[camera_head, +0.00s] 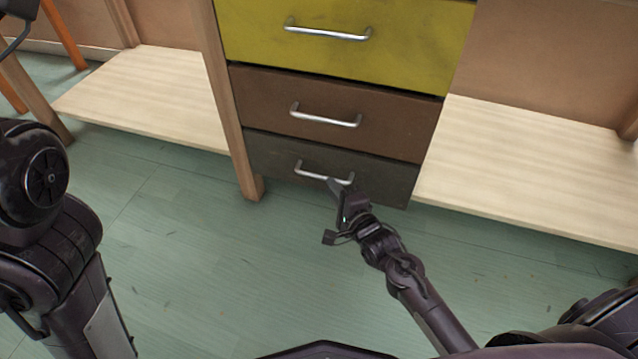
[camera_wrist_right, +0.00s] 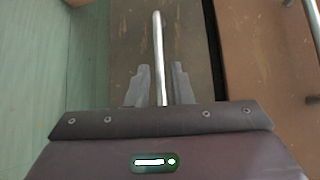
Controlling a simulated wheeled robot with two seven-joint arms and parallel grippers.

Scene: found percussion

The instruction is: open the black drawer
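The black drawer (camera_head: 275,158) is the dark grey-black bottom drawer of the stack. It looks shut, its front about flush with the brown drawer above. Its silver bar handle (camera_head: 313,174) crosses the middle of its front. My right gripper (camera_head: 336,184) is at the right part of this handle. In the right wrist view the handle (camera_wrist_right: 158,45) runs between the two fingers (camera_wrist_right: 161,85), with a narrow gap on each side. The drawer front (camera_wrist_right: 132,40) lies behind it. My left gripper's fingers are not visible; my left arm shows at the left edge.
A brown drawer (camera_head: 260,100) and a yellow drawer (camera_head: 400,50) sit above, both with silver handles. Pale wooden shelves flank the stack at left (camera_head: 150,95) and right (camera_head: 530,165). A wooden leg (camera_head: 236,140) stands just left of the drawers. The green floor (camera_head: 200,260) in front is clear.

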